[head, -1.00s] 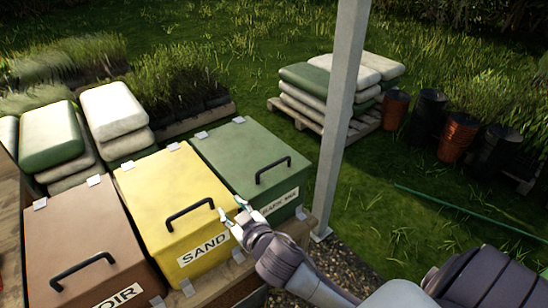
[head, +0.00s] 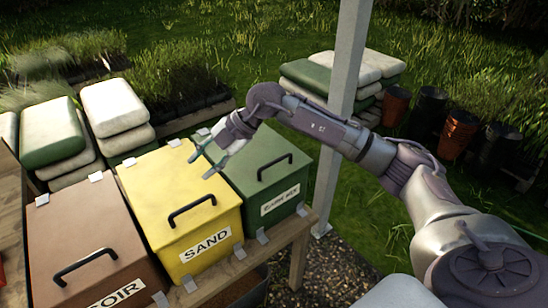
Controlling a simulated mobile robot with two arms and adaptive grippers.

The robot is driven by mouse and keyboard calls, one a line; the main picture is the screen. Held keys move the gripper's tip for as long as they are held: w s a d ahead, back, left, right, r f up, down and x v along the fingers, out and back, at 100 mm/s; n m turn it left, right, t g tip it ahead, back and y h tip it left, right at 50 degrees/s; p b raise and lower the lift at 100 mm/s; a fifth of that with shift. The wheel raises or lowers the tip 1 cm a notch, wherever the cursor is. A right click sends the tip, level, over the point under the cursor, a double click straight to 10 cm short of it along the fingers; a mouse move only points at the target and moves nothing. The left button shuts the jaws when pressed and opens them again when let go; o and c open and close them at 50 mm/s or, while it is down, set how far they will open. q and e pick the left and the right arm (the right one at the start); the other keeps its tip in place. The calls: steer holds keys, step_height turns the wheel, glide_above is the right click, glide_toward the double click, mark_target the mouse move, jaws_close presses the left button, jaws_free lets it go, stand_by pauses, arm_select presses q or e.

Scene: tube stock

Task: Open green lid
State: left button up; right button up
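The green box's lid (head: 262,153) is closed in the head view, with a black bar handle (head: 275,167) near its front edge. The box (head: 284,204) carries a white label on its front. My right gripper (head: 202,165) is above the seam between the yellow and green lids, pointing left and down. Its fingers are spread with nothing between them, and it is left of the green lid's handle. My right wrist hides the back part of the green lid. My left gripper is not in view.
The yellow SAND box (head: 209,243) stands left of the green one, and a brown box (head: 85,240) further left. A grey post (head: 332,150) rises to the right, behind my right arm. Sacks (head: 112,108) are stacked behind the boxes.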

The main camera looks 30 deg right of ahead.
steer(key=w+d+m+h, duration=0.15)
steer(key=d+h, duration=0.25)
steer(key=d, duration=0.5)
steer(key=m+g+h, duration=0.1)
steer(key=m+h, duration=0.3)
glide_toward(274, 161)
steer(key=p+x, duration=0.2)
steer(key=x, duration=0.6)
steer(key=shift+f+p, duration=0.2)
steer(key=shift+p, duration=0.2)
jaws_close()
